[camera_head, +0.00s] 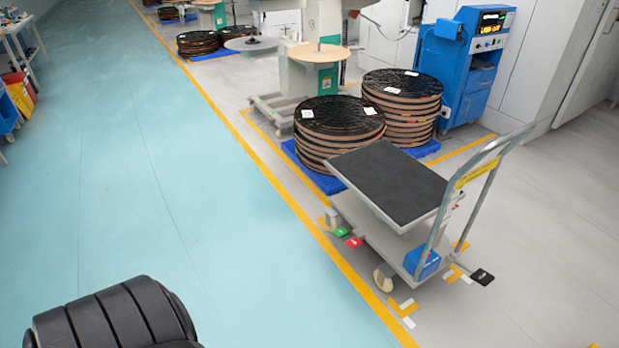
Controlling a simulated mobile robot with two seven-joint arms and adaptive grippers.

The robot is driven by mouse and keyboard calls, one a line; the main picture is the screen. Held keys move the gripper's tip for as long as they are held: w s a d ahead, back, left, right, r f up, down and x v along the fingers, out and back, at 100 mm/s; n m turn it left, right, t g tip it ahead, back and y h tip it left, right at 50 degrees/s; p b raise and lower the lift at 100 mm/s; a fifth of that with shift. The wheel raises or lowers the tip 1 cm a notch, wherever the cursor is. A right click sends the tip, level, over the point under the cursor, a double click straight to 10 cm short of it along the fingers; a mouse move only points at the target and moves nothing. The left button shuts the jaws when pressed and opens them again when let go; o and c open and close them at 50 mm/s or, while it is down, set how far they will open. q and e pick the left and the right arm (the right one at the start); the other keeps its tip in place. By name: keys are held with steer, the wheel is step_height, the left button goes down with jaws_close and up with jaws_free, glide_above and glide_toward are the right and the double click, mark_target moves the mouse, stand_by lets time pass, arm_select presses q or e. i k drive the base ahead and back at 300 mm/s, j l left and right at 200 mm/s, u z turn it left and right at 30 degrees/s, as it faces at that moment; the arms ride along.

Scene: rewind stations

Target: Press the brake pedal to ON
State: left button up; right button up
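A platform cart with a dark grey deck (387,180) and a tall metal push handle stands right of the yellow floor line. Low at its left end are a small green pedal-like pad (341,232) and a red one (354,242), side by side. A flat black pad with a small white mark (482,277) sticks out low at the handle end. I cannot tell which pad is the brake pedal's ON side; any lettering is too small to read. Neither of my grippers shows in the view.
Stacked reels (339,128) on a blue pallet stand close behind the cart. A blue machine (463,65) stands beyond them. A blue box (422,263) sits at the cart's lower handle end. The teal floor (150,170) left of the yellow line is clear.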

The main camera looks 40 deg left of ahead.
mark_target(349, 241)
steer(key=u, duration=1.55)
steer(key=i+l+u, duration=0.4)
steer(key=i+l, duration=0.2)
steer(key=i+l+u, duration=0.2)
steer(key=l, duration=0.35)
steer(key=i+l+u, duration=0.2)
steer(key=l, duration=0.25)
steer(key=i, duration=0.1)
